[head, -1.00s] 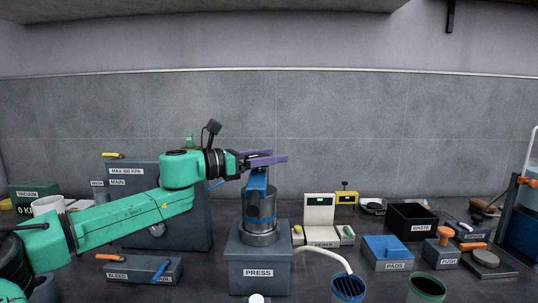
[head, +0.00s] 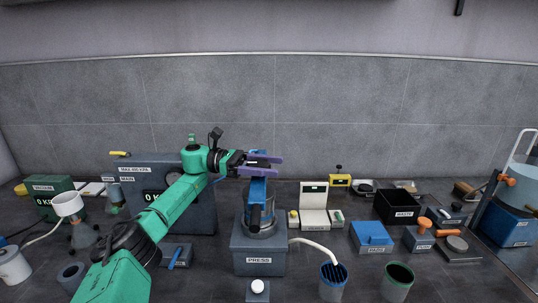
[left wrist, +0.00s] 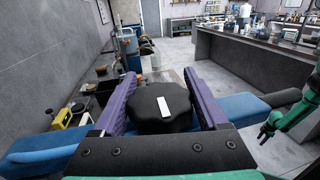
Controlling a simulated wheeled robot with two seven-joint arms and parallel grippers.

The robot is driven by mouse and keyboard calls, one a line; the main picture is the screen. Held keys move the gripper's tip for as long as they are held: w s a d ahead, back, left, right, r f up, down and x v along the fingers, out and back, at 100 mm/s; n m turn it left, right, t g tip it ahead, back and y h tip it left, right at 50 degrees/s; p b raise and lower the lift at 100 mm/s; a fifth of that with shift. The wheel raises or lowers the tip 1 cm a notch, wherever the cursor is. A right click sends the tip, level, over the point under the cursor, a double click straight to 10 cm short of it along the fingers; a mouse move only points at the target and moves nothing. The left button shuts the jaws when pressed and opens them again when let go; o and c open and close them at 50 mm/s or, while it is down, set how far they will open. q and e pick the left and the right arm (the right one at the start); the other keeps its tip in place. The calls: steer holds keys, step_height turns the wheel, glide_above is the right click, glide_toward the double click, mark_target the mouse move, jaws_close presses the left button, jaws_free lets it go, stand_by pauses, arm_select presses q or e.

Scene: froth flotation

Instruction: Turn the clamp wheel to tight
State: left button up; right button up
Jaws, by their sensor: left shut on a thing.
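The clamp wheel is a dark lobed knob with a white mark, seen in the left wrist view (left wrist: 165,107) on top of a blue bar (left wrist: 245,105). My left gripper (head: 264,166) is shut on the wheel, with one purple finger on each side of it. In the head view the fingers sit above the blue clamp piece (head: 258,190), and the wheel is mostly hidden by the gripper. The grey press (head: 258,262) stands below.
A grey panel box (head: 190,215) stands behind my left arm. A spout runs from the press to a blue cup (head: 333,283), with a dark green cup (head: 398,281) beside it. The pads box (head: 371,238) and the waste bin (head: 398,207) are to the right.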

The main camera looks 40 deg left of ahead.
mark_target(269, 164)
arm_select(q)
steer(key=shift+s+m+g, duration=0.1)
steer(key=shift+m+g, duration=0.3)
steer(key=shift+g, duration=0.1)
steer(key=o, duration=1.3)
steer(key=shift+r, duration=0.1)
steer(key=shift+r, duration=0.3)
step_height(269, 164, up, 8)
steer(key=shift+f+b, duration=0.25)
steer(key=shift+b, duration=0.2)
step_height(269, 164, up, 12)
steer(key=p, duration=0.5)
steer(key=shift+s, duration=0.1)
steer(key=shift+f, duration=0.1)
